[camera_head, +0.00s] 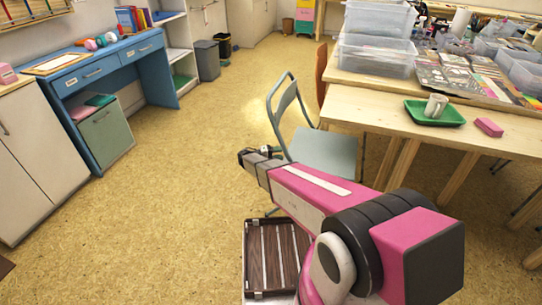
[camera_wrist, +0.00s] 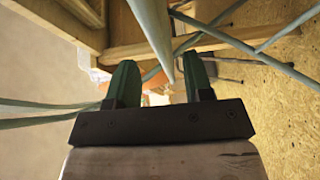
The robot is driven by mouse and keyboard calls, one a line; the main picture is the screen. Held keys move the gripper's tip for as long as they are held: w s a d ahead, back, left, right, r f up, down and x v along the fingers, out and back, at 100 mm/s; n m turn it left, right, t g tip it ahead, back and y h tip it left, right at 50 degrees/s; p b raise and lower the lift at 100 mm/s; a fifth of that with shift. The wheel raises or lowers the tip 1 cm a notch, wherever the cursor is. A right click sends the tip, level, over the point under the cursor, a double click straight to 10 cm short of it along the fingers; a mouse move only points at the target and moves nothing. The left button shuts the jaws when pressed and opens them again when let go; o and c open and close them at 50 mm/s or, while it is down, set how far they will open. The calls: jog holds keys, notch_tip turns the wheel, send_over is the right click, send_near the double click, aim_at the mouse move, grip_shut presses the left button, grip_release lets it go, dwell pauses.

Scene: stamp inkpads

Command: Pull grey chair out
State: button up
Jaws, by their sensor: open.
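The grey chair (camera_head: 325,152) stands beside the wooden table, with its open tubular back (camera_head: 272,112) toward the left. My gripper (camera_head: 268,150) is next to the chair's left side, at about seat height in the picture. In the wrist view my gripper (camera_wrist: 160,72) is open with its two green fingers apart. A grey tube of the chair (camera_wrist: 155,35) runs down the picture toward the gap between the fingers. I cannot tell whether it lies within the gap or beyond it. More grey tubes cross at the left and upper right. My arm hides the chair's lower part in the head view.
The wooden table (camera_head: 372,114) is right of the chair, bearing clear bins and a green tray (camera_head: 434,114). An orange chair (camera_head: 321,72) stands behind. A blue desk (camera_head: 97,72) is at the far left. The floor (camera_head: 165,200) left of the chair is clear.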

jog(key=shift+w+d, duration=0.2)
jog(key=shift+d, duration=1.05)
jog(key=shift+w+d, duration=0.15)
jog(key=shift+d, duration=1.05)
grip_shut()
